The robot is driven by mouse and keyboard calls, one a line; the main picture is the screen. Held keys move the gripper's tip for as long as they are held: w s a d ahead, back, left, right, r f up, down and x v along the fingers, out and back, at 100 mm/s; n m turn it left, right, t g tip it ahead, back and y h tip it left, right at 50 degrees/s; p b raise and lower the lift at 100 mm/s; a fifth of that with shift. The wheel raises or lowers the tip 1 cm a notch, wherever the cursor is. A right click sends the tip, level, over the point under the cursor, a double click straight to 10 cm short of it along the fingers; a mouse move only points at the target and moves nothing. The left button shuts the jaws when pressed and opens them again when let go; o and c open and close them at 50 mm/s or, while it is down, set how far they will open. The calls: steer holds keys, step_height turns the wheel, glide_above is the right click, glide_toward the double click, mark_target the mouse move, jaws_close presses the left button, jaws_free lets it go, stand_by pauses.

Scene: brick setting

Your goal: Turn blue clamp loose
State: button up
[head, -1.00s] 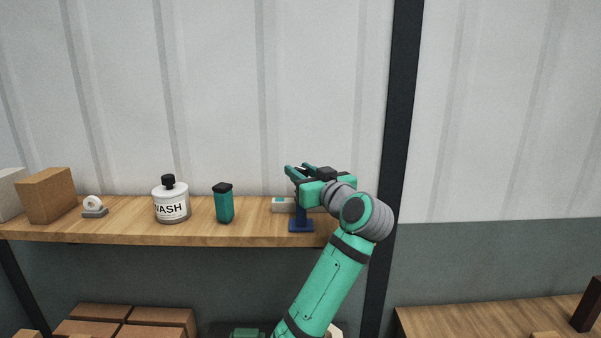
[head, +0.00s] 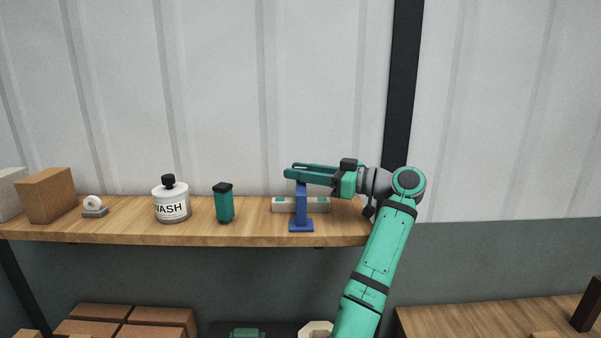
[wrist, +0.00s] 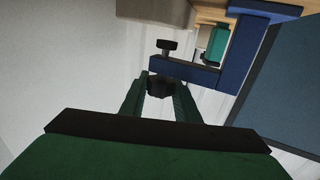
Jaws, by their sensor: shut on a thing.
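The blue clamp (head: 301,207) stands upright at the front edge of the wooden shelf in the head view. Its blue frame also shows in the wrist view (wrist: 240,50), with a black screw pad (wrist: 167,46) on one side of its arm and a dark handle (wrist: 160,88) on the other. My gripper (head: 290,171) reaches in from the right, level with the top of the clamp. In the wrist view my gripper (wrist: 163,88) has its fingers on both sides of the dark handle, shut on it. The fingers hide part of the clamp's top in the head view.
A dark post (head: 402,90) rises behind my arm.

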steer(key=shift+n+g+y, duration=0.3)
steer(key=shift+n+g, duration=0.2)
steer(key=shift+g, duration=0.2)
steer(key=o, duration=1.1)
steer(key=shift+c, duration=0.2)
steer(key=v, duration=1)
steer(key=shift+s+d, duration=0.15)
steer(key=shift+d, duration=0.25)
steer(key=shift+a, duration=0.1)
